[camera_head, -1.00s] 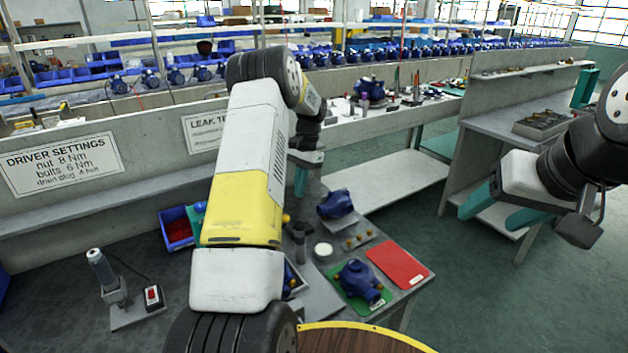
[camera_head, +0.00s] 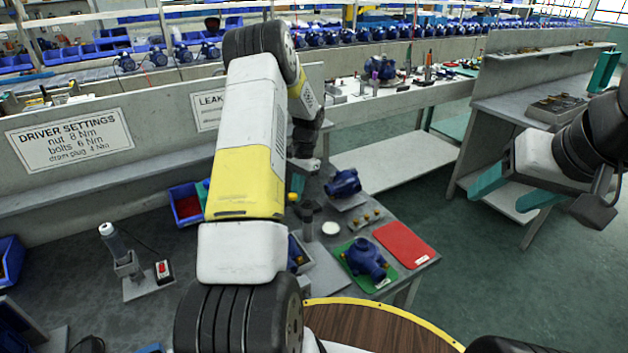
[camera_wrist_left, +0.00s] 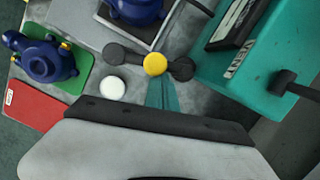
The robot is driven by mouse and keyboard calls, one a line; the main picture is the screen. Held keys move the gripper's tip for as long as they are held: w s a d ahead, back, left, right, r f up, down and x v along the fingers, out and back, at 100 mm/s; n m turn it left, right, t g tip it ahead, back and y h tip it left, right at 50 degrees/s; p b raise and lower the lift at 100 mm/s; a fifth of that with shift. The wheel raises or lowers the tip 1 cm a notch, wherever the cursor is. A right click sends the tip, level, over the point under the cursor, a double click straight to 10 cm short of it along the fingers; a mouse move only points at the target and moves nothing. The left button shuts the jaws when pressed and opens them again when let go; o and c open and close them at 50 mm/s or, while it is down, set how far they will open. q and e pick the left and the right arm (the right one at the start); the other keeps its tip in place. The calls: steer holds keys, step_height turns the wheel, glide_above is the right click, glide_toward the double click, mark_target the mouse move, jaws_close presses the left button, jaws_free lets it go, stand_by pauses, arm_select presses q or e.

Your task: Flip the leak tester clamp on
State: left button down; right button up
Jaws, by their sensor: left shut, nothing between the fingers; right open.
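The leak tester clamp shows in the left wrist view as a black lever with a yellow knob (camera_wrist_left: 155,64). The knob also shows in the head view (camera_head: 292,197), beside a dark post. A teal box (camera_wrist_left: 225,65), probably the tester body, stands to its right in the wrist view. My left gripper (camera_wrist_left: 159,80) is shut and empty, its teal fingertips close to the knob; I cannot tell whether they touch. In the head view my left arm hides most of that gripper and the tester. My right gripper (camera_head: 496,201) is open and empty, away to the right.
A blue pump (camera_head: 364,258) sits on a green mat beside a red mat (camera_head: 403,243). Another blue pump (camera_head: 343,183) and a white disc (camera_head: 331,228) are near the clamp. A round wooden table (camera_head: 365,325) is in front. Open floor lies at right.

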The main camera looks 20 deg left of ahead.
arm_select(q)
steer(key=s+n, duration=0.1)
steer(key=n, duration=0.1)
steer(key=s+a+n+h, duration=0.1)
steer(key=shift+a+n, duration=0.3)
steer(key=shift+n, duration=0.1)
steer(key=s+n+t+h, duration=0.1)
steer(key=s+n+h, duration=0.1)
steer(key=s+n, duration=0.6)
steer(key=shift+d+n+h, duration=0.3)
steer(key=shift+d+n, duration=0.15)
steer(key=shift+n, duration=1.85)
steer(key=shift+s+d, duration=0.1)
steer(key=shift+s, duration=0.05)
steer(key=v, duration=0.8)
